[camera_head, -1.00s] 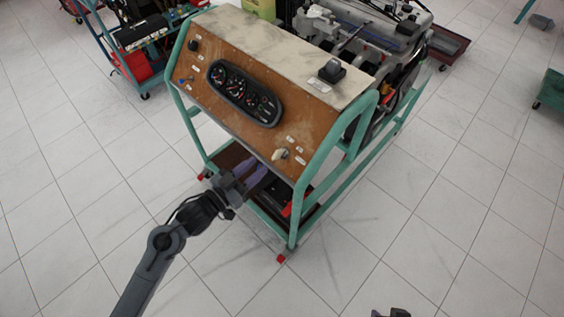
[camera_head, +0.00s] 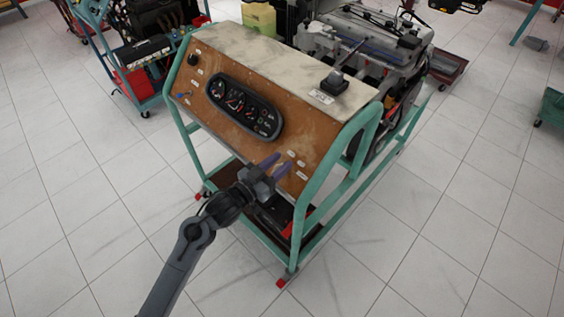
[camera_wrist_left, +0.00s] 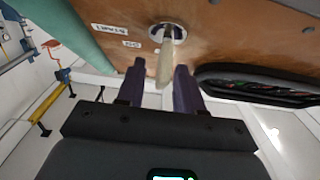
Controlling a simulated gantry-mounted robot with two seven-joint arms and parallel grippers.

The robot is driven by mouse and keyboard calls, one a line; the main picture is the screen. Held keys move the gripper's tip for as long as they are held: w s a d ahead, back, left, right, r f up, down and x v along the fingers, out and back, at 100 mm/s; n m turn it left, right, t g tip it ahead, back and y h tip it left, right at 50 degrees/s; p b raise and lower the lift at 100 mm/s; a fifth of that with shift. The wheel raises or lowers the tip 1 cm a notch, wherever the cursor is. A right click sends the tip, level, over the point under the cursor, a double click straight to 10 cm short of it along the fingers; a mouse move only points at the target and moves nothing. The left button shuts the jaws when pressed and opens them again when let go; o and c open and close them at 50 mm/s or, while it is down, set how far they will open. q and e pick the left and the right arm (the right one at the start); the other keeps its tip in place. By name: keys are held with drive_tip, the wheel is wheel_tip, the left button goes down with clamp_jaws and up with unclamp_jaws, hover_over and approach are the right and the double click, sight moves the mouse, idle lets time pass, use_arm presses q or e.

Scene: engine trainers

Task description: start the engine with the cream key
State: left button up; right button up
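The cream key (camera_wrist_left: 165,62) sticks out of a round metal lock (camera_wrist_left: 176,34) on the brown panel (camera_head: 205,108) of the engine trainer. In the head view my gripper hides the key. My left gripper (camera_head: 275,164) is at the lower right part of the panel. In the left wrist view its two purple fingers (camera_wrist_left: 160,72) are apart, with the key's free end in the gap between them. A gap shows on both sides of the key; I see no firm grip. My right gripper is not in view.
A dark instrument cluster (camera_head: 243,107) sits left of the key area on the panel. The green frame tube (camera_head: 322,170) runs close on the right. A black lever box (camera_head: 334,82) stands on top. The floor in front is clear.

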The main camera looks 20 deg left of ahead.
use_arm(q)
drive_tip(key=shift+w+d, duration=0.35)
drive_tip(key=shift+w, duration=0.3)
clamp_jaws()
